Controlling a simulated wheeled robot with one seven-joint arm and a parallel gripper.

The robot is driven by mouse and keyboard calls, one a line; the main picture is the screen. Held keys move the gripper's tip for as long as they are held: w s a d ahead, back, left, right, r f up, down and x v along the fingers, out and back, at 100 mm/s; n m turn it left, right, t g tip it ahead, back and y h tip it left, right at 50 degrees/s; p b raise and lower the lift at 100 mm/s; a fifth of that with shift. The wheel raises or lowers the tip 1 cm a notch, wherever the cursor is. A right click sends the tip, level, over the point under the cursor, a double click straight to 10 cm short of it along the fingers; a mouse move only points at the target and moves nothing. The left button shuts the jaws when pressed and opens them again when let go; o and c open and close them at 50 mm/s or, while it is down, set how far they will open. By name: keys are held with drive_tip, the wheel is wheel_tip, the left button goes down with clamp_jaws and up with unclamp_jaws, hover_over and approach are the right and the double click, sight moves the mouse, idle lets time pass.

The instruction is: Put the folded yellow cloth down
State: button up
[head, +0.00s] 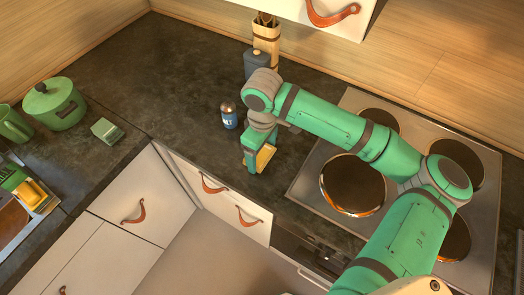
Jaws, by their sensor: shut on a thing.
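The folded yellow cloth (265,158) is in my gripper (257,164), above or at the dark countertop near its front edge. My gripper points down and is shut on the cloth. The cloth shows on the right side of the green fingers, partly hidden by them. I cannot tell whether the cloth touches the counter.
A blue salt shaker (229,116) stands just left of my gripper. A dark blue canister (257,63) stands behind. The stove (308,178) with several burners lies to the right. A green pot (54,104) and small green box (107,131) stand left. The middle-left counter (170,80) is clear.

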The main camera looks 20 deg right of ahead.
sight(262, 152)
drive_tip(key=shift+s+a+f, duration=0.1)
drive_tip(key=shift+s+f, duration=0.1)
drive_tip(key=shift+f, duration=0.35)
drive_tip(key=o, duration=1.1)
drive_tip(key=shift+w, duration=0.1)
wheel_tip(262, 152, up, 13)
drive_tip(key=shift+r, duration=0.2)
drive_tip(key=shift+w, duration=0.1)
